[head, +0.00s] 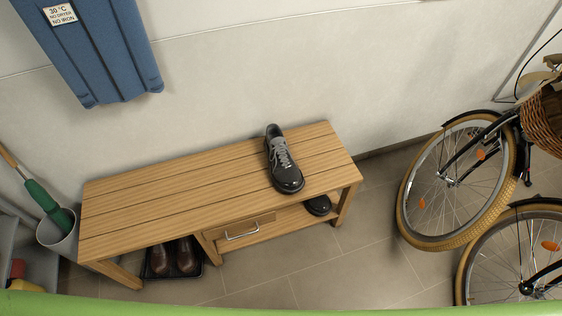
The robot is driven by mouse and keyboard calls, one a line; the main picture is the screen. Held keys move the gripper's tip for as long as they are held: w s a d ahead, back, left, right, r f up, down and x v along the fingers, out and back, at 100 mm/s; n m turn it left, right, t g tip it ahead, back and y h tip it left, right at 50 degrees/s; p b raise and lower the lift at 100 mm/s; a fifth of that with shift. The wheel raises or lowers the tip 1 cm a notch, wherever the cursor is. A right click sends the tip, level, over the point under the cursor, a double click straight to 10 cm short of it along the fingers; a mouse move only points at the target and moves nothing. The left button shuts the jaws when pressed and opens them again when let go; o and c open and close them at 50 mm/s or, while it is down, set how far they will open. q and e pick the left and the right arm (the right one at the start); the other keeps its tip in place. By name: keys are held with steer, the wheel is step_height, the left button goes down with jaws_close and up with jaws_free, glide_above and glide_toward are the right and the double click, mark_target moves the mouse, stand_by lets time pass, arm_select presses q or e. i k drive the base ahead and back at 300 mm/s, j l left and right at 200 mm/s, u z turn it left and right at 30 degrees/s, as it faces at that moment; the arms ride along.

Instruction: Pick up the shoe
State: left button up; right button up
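A dark grey or black shoe (284,160) with grey laces stands upright on top of a slatted wooden bench (160,200), right of the bench's middle. Its toe points toward the bench's front edge. A second dark shoe (318,205) is partly visible on the lower shelf at the right end, mostly hidden by the bench top. A pair of brown shoes (175,258) sits on a dark tray under the left part of the bench. Neither of my grippers is in view.
The bench has a drawer with a metal handle (242,232). Bicycles (460,180) stand at the right, one with a wicker basket (543,122). A bucket (57,228) stands at the left. A blue cloth (95,50) hangs above. The tiled floor (345,265) in front is free.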

mark_target(286, 177)
steer(key=i+l+u, duration=0.3)
steer(key=i+l, duration=0.15)
steer(key=l, duration=0.3)
steer(key=i+l+u, duration=0.15)
steer(key=l, duration=0.25)
